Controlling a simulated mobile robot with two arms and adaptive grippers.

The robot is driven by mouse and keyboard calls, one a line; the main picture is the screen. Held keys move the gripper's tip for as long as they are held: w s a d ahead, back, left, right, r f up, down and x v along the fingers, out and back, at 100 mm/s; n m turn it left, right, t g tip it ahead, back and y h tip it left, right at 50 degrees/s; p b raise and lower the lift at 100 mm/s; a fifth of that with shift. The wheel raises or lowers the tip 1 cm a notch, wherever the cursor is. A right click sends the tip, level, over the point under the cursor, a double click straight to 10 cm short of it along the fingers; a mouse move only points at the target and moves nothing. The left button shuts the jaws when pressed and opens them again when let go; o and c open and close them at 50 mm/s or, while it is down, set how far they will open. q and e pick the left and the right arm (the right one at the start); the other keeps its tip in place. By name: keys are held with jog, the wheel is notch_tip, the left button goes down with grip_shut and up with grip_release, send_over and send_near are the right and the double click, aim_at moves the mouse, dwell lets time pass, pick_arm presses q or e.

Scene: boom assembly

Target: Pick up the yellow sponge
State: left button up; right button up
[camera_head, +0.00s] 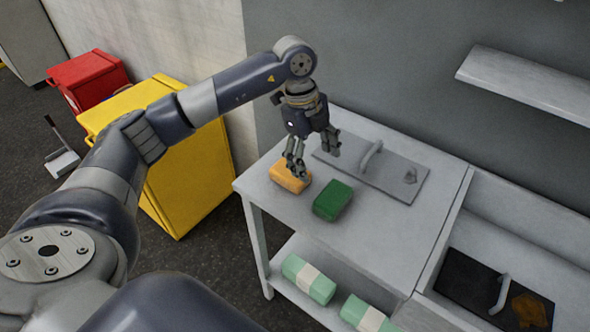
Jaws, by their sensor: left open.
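The yellow sponge (288,178) lies on the light grey table top near its left edge. It looks orange-yellow and block-shaped. My left gripper (314,160) points down over the table, just above and to the right of the sponge. Its fingers are apart with nothing between them, and one finger overlaps the sponge's right end in the picture. I cannot tell whether that finger touches it. My right gripper is not in view.
A green sponge (333,201) lies just right of the yellow one. A grey board with a handle (371,158) lies behind them. Green packs (308,279) sit on the lower shelf. A yellow bin (190,180) stands left, and a wall shelf (525,84) hangs right.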

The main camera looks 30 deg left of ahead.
pick_arm(q)
jog(key=a, duration=0.2)
jog(key=a+r+n+y, duration=0.1)
jog(key=a, duration=0.1)
jog(key=a+n+y, duration=0.1)
jog(key=a, duration=0.1)
jog(key=shift+w+a+r, duration=0.1)
jog(key=shift+a+r, duration=0.1)
jog(key=shift+a, duration=0.05)
jog(key=p, duration=0.1)
send_over(290, 176)
jog(key=w, duration=0.1)
jog(key=f, duration=0.4)
jog(key=shift+w+a+f, duration=0.15)
jog(key=shift+a+f, duration=0.15)
jog(key=shift+a, duration=0.05)
notch_tip(290, 176, down, 5)
jog(key=shift+w+a+r+p, duration=0.1)
jog(key=shift+a+p, duration=0.05)
jog(key=shift+p, duration=0.85)
jog(key=shift+f, duration=0.5)
jog(key=c, duration=1)
jog(key=shift+c, duration=0.2)
jog(key=shift+r, duration=0.1)
